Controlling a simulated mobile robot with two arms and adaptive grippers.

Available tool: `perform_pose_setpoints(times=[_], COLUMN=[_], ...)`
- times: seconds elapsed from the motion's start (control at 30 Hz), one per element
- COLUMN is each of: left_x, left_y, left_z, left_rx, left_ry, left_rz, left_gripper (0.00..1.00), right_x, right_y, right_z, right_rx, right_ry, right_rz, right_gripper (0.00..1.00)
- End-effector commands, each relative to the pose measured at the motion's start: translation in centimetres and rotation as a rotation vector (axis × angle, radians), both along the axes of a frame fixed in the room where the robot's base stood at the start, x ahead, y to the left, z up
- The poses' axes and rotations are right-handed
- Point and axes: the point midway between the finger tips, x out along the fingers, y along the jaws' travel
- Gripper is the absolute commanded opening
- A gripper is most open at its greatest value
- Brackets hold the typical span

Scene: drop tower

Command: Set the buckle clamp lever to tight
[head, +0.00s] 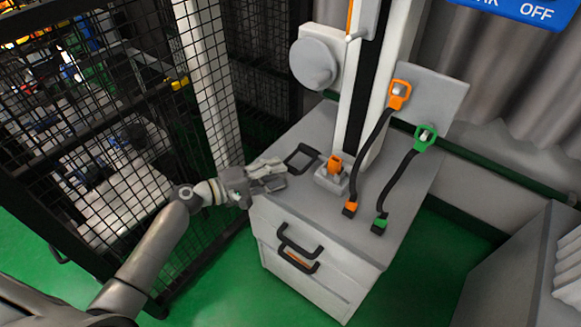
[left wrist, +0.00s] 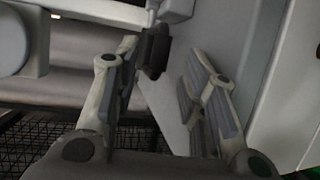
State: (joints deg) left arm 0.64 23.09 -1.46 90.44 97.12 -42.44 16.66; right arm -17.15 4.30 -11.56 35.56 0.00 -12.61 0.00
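A small grey block with an upright orange piece (head: 335,162) stands on the grey cabinet top at the foot of the tower; it looks like the buckle clamp and its lever, but I cannot read its setting. A black rectangular loop (head: 302,157) is just left of it. My left gripper (head: 277,174) is at the cabinet's left edge, left of the orange piece and apart from it. In the left wrist view, its fingers (left wrist: 168,95) are spread, with nothing gripped. A dark, rounded part (left wrist: 153,52) shows beyond them. My right gripper is not in view.
Straps with an orange buckle (head: 399,93) and a green buckle (head: 425,138) run down to the cabinet top (head: 330,222) on the right. The tower (head: 362,90) rises behind the orange piece. A black mesh fence (head: 120,130) stands left, close to my left arm.

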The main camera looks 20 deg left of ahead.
Motion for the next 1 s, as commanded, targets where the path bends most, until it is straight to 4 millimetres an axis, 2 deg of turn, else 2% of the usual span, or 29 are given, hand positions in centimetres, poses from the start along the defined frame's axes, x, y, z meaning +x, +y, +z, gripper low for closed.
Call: perform_pose_setpoints(times=[0.1,0.3,0.67,0.77,1.0], left_x=[1.7,3.4,3.9,3.8,3.8], left_y=[-1.6,-3.2,-3.7,-3.7,-3.6], left_z=[-0.2,-0.8,-1.0,-1.0,-1.0], left_rx=[-0.002,-0.001,0.002,0.002,0.002], left_ry=[-0.001,-0.001,-0.001,-0.001,-0.001], left_rz=[-0.001,0.000,-0.001,-0.001,-0.001], left_gripper=[0.39,0.39,0.39,0.30,0.00], right_x=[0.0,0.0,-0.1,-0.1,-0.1], right_y=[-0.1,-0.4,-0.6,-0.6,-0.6], right_z=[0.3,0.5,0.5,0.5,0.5], right_rx=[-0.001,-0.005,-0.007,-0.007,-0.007], right_ry=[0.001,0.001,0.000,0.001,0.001], right_rz=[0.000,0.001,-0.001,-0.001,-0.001], right_gripper=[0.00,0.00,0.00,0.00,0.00])
